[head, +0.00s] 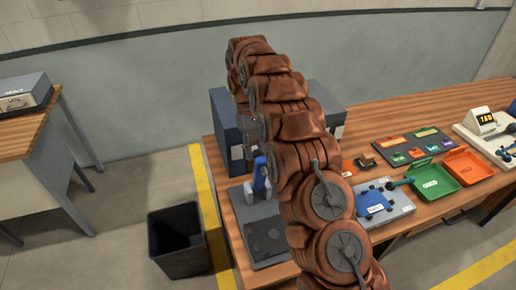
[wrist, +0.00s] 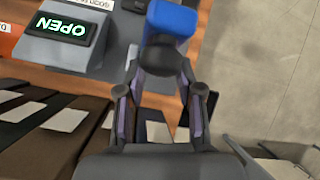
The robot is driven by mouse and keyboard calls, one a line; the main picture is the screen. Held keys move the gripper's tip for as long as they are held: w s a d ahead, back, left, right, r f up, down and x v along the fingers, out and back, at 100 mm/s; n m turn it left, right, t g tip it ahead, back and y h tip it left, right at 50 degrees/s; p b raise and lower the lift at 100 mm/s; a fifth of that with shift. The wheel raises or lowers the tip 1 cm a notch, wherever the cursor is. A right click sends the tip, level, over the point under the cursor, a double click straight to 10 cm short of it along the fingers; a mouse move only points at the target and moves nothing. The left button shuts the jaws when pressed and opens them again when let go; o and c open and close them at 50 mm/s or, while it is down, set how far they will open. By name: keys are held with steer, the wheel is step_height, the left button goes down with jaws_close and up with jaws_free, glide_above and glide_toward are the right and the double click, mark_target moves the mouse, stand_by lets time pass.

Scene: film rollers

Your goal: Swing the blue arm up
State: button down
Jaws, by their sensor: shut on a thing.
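The blue arm (head: 259,176) stands roughly upright at the table's left end in the head view, beside a grey block. In the wrist view its blue part (wrist: 172,18) is at the top centre, close to my fingertips. My gripper (wrist: 162,75) is shut on the blue arm, though the contact itself is hard to make out against the dark parts. In the head view my brown arm hides much of the gripper and the device. A lit green OPEN sign (wrist: 67,28) shows upside down on the grey housing in the wrist view.
The wooden table (head: 415,112) holds a green tray (head: 433,180), an orange tray (head: 468,166) and a blue-and-grey fixture (head: 375,203) to the right. A black bin (head: 177,240) stands on the floor at left.

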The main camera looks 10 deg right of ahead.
steer(key=shift+d+f, duration=0.15)
steer(key=shift+d, duration=0.1)
steer(key=c, duration=0.8)
jaws_free()
steer(key=shift+w, duration=0.1)
steer(key=shift+o, duration=0.3)
steer(key=shift+a, duration=0.1)
